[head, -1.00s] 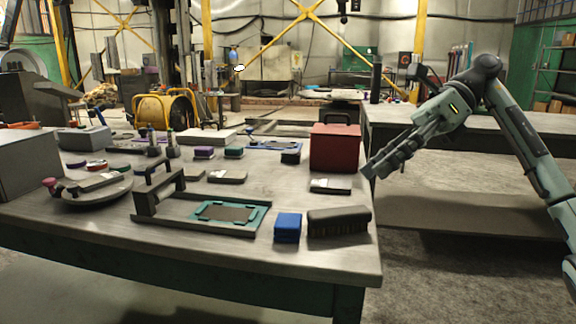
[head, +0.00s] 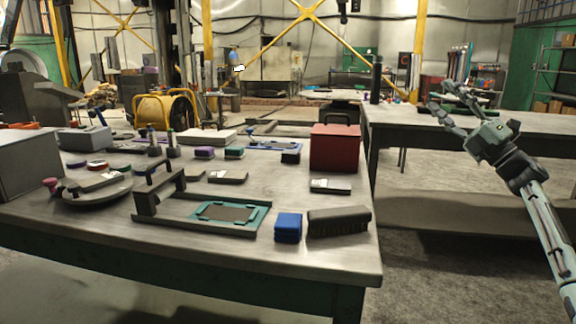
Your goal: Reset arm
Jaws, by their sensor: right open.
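My right arm comes in from the lower right edge in the head view. My right gripper (head: 447,103) is open and empty, with its fingers spread and pointing up and to the left. It shows in front of the back table, to the right of the near workbench (head: 318,262), and touches nothing that I can see. My left gripper is not in view.
The near workbench holds a red box (head: 335,148), a blue block (head: 288,227), a dark brush (head: 339,220), a teal-edged frame (head: 231,213) and several small items. A back table (head: 540,122) stands behind my right arm. Bare floor shows right of the workbench.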

